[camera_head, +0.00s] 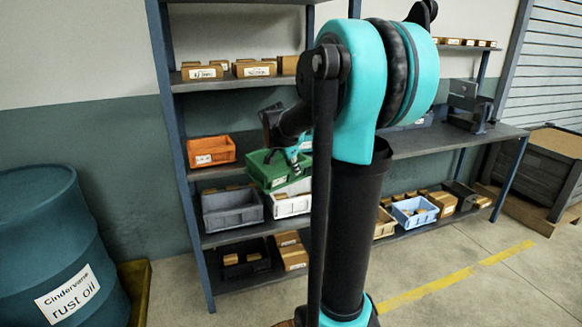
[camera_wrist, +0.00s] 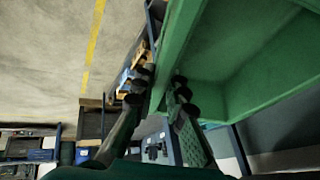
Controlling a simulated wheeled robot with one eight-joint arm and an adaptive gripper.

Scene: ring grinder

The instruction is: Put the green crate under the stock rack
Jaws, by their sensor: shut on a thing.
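The green crate (camera_head: 272,171) is in the head view, at the middle of the stock rack (camera_head: 180,172), in front of its middle shelf and slightly tilted. My gripper (camera_head: 298,158) is at the crate's right side, partly hidden by my own arm. In the wrist view the green crate (camera_wrist: 245,60) fills the upper right, and my gripper (camera_wrist: 165,95) is shut on its wall, one finger on each side. I cannot tell whether the crate touches the shelf.
An orange bin (camera_head: 212,150) sits left of the crate. A grey bin (camera_head: 232,209) and a white bin (camera_head: 290,205) stand on the shelf below. A blue drum (camera_head: 55,240) stands at the left. Open floor (camera_head: 430,260) lies at the right.

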